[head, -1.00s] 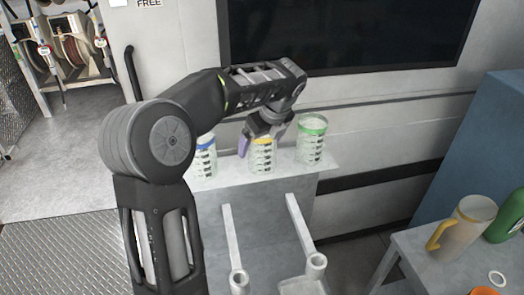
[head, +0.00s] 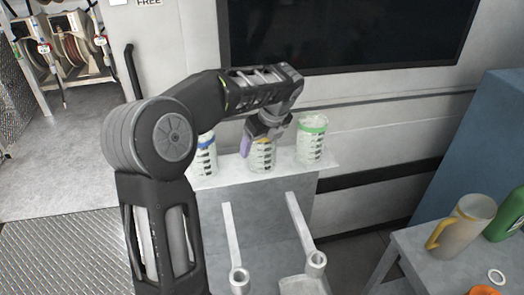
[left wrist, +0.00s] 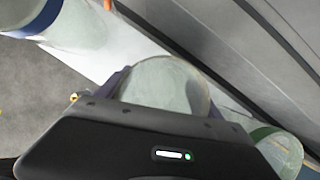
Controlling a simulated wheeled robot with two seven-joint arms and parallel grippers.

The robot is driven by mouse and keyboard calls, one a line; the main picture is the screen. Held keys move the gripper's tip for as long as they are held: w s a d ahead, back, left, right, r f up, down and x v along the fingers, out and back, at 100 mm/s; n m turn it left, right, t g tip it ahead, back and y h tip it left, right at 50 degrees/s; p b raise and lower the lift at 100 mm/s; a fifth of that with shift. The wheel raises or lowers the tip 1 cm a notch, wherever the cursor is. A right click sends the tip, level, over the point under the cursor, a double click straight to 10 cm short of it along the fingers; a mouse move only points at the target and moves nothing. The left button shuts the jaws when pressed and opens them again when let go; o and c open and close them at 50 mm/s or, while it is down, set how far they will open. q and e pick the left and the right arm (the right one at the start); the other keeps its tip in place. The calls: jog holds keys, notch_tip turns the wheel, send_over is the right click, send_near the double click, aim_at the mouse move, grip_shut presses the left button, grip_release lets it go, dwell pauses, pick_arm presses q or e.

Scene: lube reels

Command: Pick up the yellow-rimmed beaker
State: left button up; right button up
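The yellow-rimmed beaker (head: 262,160) is clear with dark markings and stands upright on the light ledge, in the middle of a row of three. My left gripper (head: 261,140) reaches down over it and hides most of its yellow rim. A purple finger shows against its left side. In the left wrist view the beaker (left wrist: 168,82) fills the space between my purple fingers, which appear to touch it on both sides. The beaker appears to rest on the ledge. My right gripper is not in view.
A blue-rimmed beaker (head: 205,157) stands to the left and a green-rimmed beaker (head: 311,145) close on the right. The wall and dark screen (head: 340,35) are behind the ledge (head: 290,172). A side table (head: 425,265) at right holds a yellow-handled jug (head: 463,228).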

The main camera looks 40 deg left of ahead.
pick_arm(q)
jog(key=c, duration=1)
notch_tip(320, 180, up, 10)
dwell(0.3)
